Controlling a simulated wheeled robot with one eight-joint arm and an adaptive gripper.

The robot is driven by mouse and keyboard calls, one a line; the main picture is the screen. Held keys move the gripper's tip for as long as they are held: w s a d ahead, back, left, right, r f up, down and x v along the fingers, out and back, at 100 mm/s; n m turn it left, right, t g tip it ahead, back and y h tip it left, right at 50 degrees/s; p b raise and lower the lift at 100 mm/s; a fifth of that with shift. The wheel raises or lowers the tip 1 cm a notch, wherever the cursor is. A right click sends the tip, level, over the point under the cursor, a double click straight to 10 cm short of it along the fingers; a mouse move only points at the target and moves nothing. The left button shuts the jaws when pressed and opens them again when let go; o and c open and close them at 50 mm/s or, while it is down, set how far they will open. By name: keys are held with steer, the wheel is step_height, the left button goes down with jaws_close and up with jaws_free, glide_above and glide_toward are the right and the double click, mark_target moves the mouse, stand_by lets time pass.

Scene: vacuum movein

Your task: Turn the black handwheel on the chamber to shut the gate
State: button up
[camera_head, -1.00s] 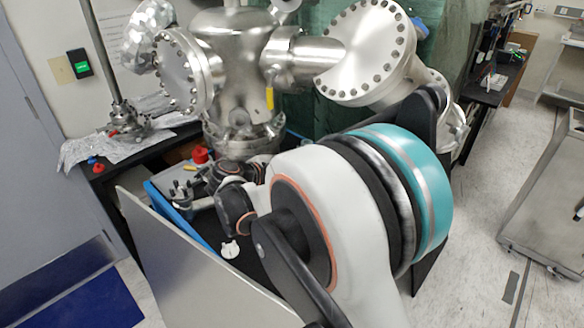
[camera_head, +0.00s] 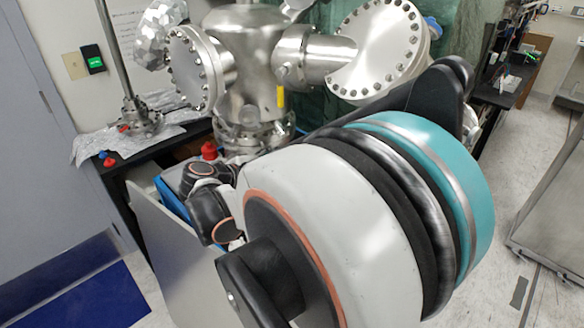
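The steel vacuum chamber (camera_head: 243,75) stands at the back centre, with round bolted flanges at its left (camera_head: 188,68) and right (camera_head: 378,48). I cannot make out the black handwheel; my white, black and teal arm covers much of the area below and right of the chamber. My gripper does not show clearly. A small black and white part of my arm (camera_head: 208,205) is below the chamber's base, and the hand beyond it is hidden. I cannot tell whether anything is touched or held.
A red knob (camera_head: 209,150) is by the chamber's lower flange. A dark bench (camera_head: 125,168) carries crumpled foil (camera_head: 95,143) and a steel rod stand (camera_head: 140,115). A grey panel (camera_head: 175,240) stands in front. A metal cart (camera_head: 550,215) is at right, with clear floor before it.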

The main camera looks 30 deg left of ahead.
steer(key=shift+v, duration=1.35)
steer(key=shift+w+d, duration=0.1)
